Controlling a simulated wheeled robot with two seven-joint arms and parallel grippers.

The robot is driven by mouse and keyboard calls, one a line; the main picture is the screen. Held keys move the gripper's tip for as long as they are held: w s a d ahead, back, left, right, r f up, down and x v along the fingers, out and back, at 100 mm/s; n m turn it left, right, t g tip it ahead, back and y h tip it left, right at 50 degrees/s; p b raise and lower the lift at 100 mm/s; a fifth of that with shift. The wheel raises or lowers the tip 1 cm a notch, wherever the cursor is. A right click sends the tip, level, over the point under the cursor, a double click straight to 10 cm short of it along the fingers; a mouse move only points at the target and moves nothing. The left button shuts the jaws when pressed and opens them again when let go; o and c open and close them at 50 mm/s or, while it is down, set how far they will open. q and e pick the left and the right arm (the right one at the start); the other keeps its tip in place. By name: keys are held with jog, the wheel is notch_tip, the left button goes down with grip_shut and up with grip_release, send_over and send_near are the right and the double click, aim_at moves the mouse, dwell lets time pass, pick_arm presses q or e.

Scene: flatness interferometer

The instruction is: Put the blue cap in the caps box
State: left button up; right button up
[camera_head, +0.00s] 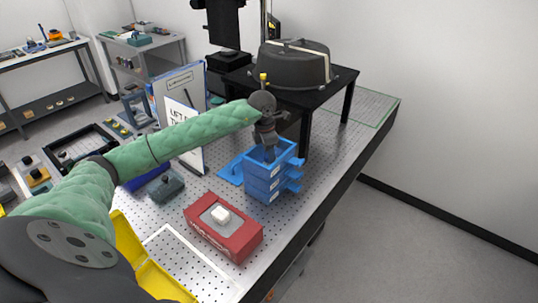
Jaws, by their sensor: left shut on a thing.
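My left gripper (269,155) points down into the open top of a stack of blue boxes (268,186) with white labels. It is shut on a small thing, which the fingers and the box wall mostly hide. I take this to be the blue cap, but its shape is not clear. I cannot read which label marks the caps box. My right gripper is not in view.
A dark domed cover (292,66) sits on a black stand behind. A yellow tray (145,262) is near front.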

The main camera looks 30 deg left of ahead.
aim_at(266, 156)
pick_arm(q)
jog(key=shift+f, duration=0.55)
jog(key=o, duration=0.7)
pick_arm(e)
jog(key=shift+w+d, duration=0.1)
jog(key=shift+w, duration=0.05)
pick_arm(q)
jog(key=shift+r, duration=0.25)
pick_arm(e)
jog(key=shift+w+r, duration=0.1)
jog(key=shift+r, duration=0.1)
